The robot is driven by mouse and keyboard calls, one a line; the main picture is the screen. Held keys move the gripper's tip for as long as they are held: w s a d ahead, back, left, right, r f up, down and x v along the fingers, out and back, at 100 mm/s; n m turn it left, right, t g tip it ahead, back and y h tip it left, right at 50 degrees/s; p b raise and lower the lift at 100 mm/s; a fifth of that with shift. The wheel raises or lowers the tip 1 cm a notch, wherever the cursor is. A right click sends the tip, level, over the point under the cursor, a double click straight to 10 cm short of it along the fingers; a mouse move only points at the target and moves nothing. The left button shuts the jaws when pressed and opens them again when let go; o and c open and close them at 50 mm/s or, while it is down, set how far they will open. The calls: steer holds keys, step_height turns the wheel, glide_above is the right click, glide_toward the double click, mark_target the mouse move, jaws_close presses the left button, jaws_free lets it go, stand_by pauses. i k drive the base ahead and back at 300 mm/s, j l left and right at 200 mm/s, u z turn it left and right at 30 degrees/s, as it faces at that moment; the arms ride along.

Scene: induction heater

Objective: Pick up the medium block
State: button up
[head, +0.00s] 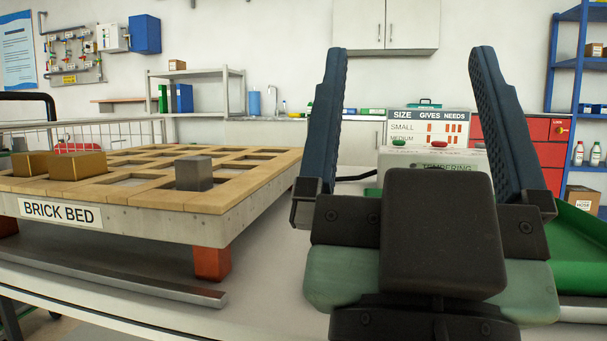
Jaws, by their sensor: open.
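A grey metal block (193,175) stands on the slatted wooden top of the brick bed (170,228), near its right front corner. A brass-coloured block (77,166) sits at the bed's front left, with another brass-coloured block (32,164) beside it. I cannot tell which block is the medium one. My gripper (410,52) is open and empty, with its two dark blue fingers pointing up and away. It is to the right of the bed, apart from all the blocks. My gripper hides part of the table behind it.
A size chart (430,127) and a grey box (434,158) with red and green buttons stand behind the gripper. A green tray (580,250) is at the right. A metal bar (110,282) lies in front of the bed. The bed stands on red legs.

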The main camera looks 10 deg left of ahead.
mark_target(28, 164)
steer(key=u, duration=1.35)
